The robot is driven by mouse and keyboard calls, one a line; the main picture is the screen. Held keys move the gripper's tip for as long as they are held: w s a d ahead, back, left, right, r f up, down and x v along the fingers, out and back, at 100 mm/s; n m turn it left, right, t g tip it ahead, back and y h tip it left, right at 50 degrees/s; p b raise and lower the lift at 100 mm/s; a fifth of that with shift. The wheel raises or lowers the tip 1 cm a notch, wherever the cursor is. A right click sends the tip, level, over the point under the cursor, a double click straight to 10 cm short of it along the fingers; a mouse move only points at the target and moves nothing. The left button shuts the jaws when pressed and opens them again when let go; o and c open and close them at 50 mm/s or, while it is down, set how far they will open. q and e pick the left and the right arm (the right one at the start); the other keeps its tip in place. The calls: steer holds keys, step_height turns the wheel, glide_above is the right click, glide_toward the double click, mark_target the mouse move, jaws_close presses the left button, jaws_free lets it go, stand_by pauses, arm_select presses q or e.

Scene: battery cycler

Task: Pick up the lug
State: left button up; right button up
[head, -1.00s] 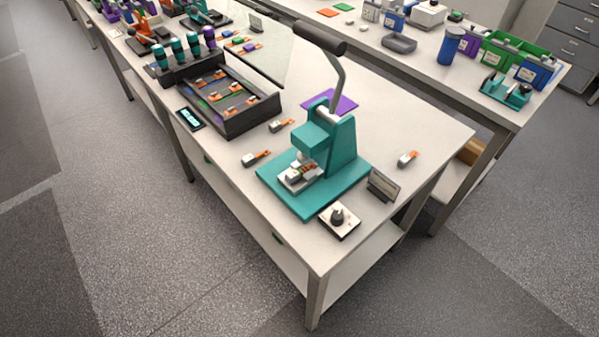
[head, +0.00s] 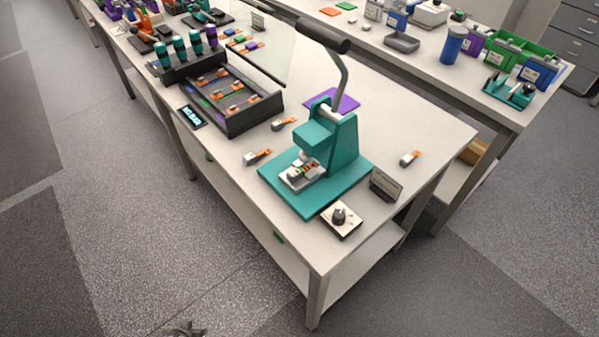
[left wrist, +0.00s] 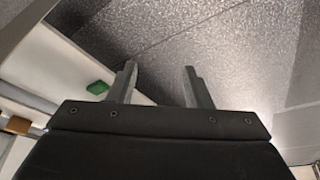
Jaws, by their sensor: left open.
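Several small lugs with grey bodies and orange tabs lie on the white bench. One lug (head: 257,157) lies left of the teal press, another lug (head: 284,124) lies behind it, and a third lug (head: 410,158) lies near the right edge. I cannot tell which one the task means. My left gripper (left wrist: 160,78) is open and empty in the left wrist view, with the floor beyond its fingers. A grey tip of it (head: 186,329) shows at the bottom edge of the head view, well away from the lugs. My right gripper is not in view.
The teal lever press (head: 333,145) stands on its base near the bench's front corner. A knob box (head: 341,219) and a small sign (head: 385,184) sit beside it. A dark tray (head: 232,120) with orange-tabbed parts is behind left. Floor is clear at left.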

arm_select(q)
steer(key=w+d+r+m+t+h, duration=0.2)
steer(key=w+d+r, duration=0.1)
steer(key=w+r, duration=0.75)
steer(key=w+d+r+m+t+h, duration=0.1)
steer(key=w+d+r+t+h, duration=0.15)
steer(key=w+r, duration=0.75)
steer(key=s+d+r+m+h, duration=0.1)
steer(key=d+r+m+h, duration=0.4)
steer(key=r, duration=0.7)
steer(key=s+d+r+m+h, duration=0.1)
steer(key=d+r+m, duration=0.35)
steer(key=r, duration=0.85)
steer(key=n+p, duration=0.2)
glide_toward(289, 176)
steer(key=x, duration=0.4)
steer(key=shift+s+d, duration=0.2)
steer(key=shift+d, duration=0.15)
steer(key=shift+w+d+f+p, duration=0.15)
steer(key=shift+w+d+p, duration=0.15)
steer(key=shift+w+p, duration=0.15)
steer(key=x, duration=0.1)
steer(key=p+x, duration=0.1)
steer(key=x, duration=0.1)
steer(key=shift+w+f, duration=0.25)
steer(key=shift+w, duration=0.15)
steer(key=shift+w+d+f, duration=0.15)
steer(key=shift+d+f, duration=0.05)
steer(key=shift+c, duration=0.4)
